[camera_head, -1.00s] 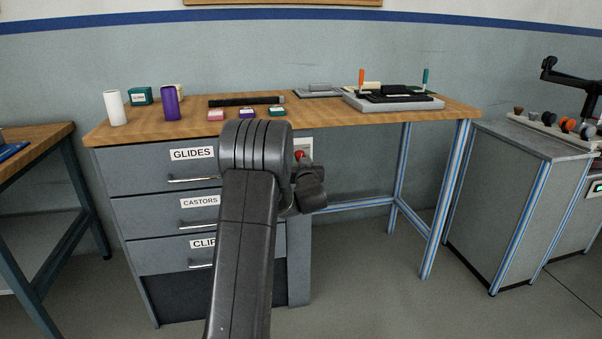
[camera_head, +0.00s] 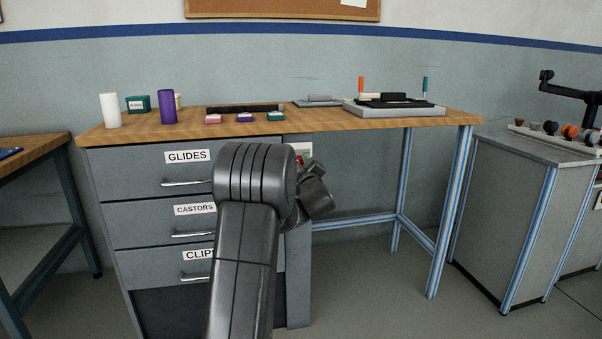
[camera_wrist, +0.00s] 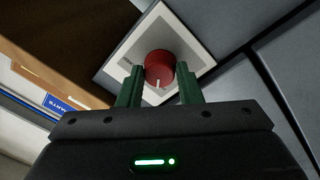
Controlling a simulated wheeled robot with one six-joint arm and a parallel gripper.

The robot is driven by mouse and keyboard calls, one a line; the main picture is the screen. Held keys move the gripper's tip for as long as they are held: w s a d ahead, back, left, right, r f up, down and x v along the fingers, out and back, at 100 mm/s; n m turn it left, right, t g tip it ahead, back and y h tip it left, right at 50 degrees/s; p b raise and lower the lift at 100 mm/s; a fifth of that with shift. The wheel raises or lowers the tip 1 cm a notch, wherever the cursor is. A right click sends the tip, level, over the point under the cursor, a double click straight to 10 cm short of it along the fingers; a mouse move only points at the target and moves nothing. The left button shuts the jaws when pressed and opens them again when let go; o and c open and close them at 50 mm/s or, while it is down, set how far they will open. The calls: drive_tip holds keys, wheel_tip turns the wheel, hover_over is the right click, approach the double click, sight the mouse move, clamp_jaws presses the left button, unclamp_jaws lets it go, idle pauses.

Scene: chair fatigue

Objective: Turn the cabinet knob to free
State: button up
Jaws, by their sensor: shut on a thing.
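The red cabinet knob (camera_wrist: 158,64) sits on a pale square plate (camera_wrist: 195,50) and carries a white pointer line on its side toward me. My gripper (camera_wrist: 160,74) has its two green fingers on either side of the knob, shut on it. In the wrist view the plate appears tilted relative to the gripper. In the head view the plate (camera_head: 304,148) and a sliver of the red knob (camera_head: 299,160) show at the cabinet's upper right. My arm hides most of the knob and the fingers there. The plate's markings are too small to read.
The grey drawer cabinet (camera_head: 140,190) has drawers labelled GLIDES, CASTORS and CLIPS, all appearing closed. The wooden bench top (camera_head: 330,119) above holds boxes, cylinders and a fixture (camera_head: 395,108). There is open space under the bench right of the cabinet.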

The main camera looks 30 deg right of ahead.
drive_tip(key=shift+n, duration=0.7)
drive_tip(key=o, duration=1)
drive_tip(key=shift+s, duration=0.1)
drive_tip(key=p+v, duration=0.2)
drive_tip(key=v, duration=1.1)
drive_tip(key=shift+s+f+p, duration=0.1)
drive_tip(key=shift+s+p, duration=0.15)
drive_tip(key=shift+p, duration=0.05)
